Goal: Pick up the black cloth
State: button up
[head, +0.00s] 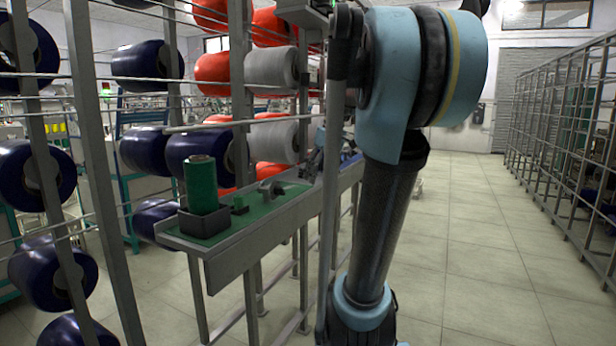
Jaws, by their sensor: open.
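I cannot make out a black cloth in the head view. The grey shelf (228,262) with a green top runs away from me at the middle left, and its far part is partly hidden behind a dark upright and my arm. A small grey and pale blue shape (312,158) shows over that far part, too small and too covered to identify. My arm's blue and black links fill the middle right. I cannot clearly see my gripper or its fingertips.
A green thread cone (201,182) stands in a dark square holder on the shelf's near end. A small grey curved item (270,188) lies farther along. Racks of dark blue, red and grey bobbins stand left. Tiled floor (470,230) is clear up to the wire rack (570,140) at right.

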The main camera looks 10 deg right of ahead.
jog(key=w+d+r+n+y, duration=0.1)
jog(key=w+d+r+n, duration=0.1)
jog(key=w+r, duration=0.55)
jog(key=w+d+r+n+y, duration=0.1)
jog(key=w+d+r+n, duration=0.3)
jog(key=w, duration=0.6)
jog(key=shift+m+t, duration=0.3)
jog(key=shift+m, duration=0.5)
jog(key=x, duration=0.8)
jog(key=a+x, duration=0.1)
jog(key=x, duration=0.3)
jog(key=shift+d+r, duration=0.1)
jog(key=shift+r, duration=0.1)
jog(key=shift+x, duration=2.65)
jog(key=shift+w+r, duration=0.1)
jog(key=shift+w, duration=0.05)
jog(key=c, duration=1.1)
